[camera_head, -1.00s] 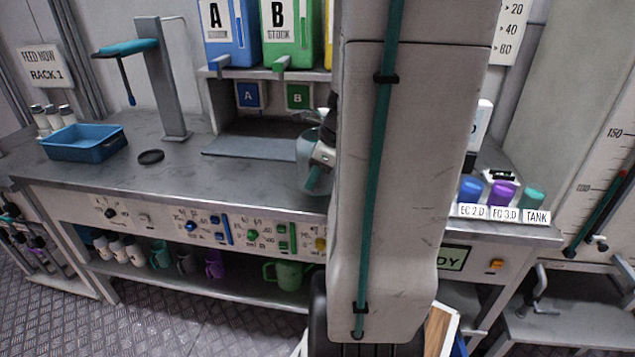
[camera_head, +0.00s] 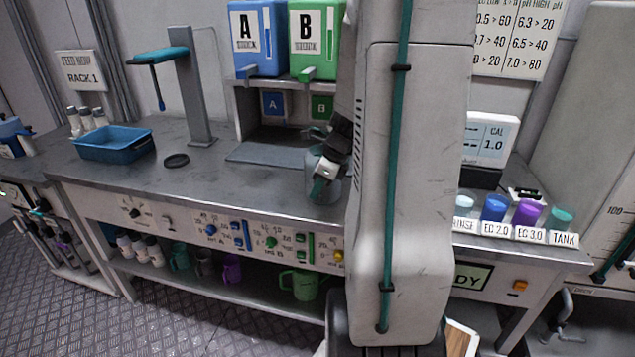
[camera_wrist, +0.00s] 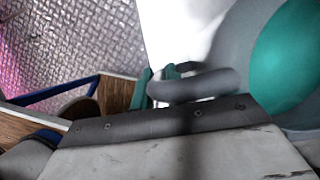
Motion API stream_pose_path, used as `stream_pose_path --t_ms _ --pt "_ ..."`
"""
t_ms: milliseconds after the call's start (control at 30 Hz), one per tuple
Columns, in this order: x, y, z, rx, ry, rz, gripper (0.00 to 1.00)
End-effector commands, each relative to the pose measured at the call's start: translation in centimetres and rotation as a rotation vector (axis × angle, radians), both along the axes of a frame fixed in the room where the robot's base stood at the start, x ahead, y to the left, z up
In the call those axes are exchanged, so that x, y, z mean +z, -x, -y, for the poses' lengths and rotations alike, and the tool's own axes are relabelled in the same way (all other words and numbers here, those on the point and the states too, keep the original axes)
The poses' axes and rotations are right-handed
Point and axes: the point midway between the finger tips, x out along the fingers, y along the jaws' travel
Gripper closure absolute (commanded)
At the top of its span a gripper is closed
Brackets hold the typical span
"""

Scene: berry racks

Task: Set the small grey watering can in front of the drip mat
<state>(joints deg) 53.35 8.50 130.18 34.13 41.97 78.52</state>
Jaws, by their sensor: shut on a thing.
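The small grey watering can (camera_head: 328,193) is in my gripper (camera_head: 319,184), at the front right of the drip mat. My arm hides part of it. In the wrist view my teal fingertips (camera_wrist: 158,84) are closed at the can's grey handle (camera_wrist: 205,84); the can's grey body with a large teal round area (camera_wrist: 290,65) fills the right side. The drip mat (camera_head: 262,153) is a flat dark grey sheet on the bench below the A and B stock containers. I cannot tell whether the can touches the bench.
A blue tray (camera_head: 112,146) and a small black disc (camera_head: 176,160) are on the bench at left. A grey stand (camera_head: 193,90) rises behind them. Colored cups (camera_head: 528,212) line the right side. The bench in front of the mat's left part is clear.

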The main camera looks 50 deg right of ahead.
Motion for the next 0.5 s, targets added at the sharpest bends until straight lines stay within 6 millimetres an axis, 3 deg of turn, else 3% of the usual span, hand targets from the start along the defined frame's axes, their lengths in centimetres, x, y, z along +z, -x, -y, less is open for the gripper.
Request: stream_pose_path --t_ms 233,267,333,500 --pt "-0.04 -0.06 0.11 -0.001 0.003 0.002 1.0" --pt "-0.21 0.01 0.01 -0.001 0.0 0.0 0.83" --pt "-0.17 0.0 0.01 -0.001 0.001 0.0 0.64" --pt "-0.17 0.0 0.01 0.0 0.001 0.0 0.64"
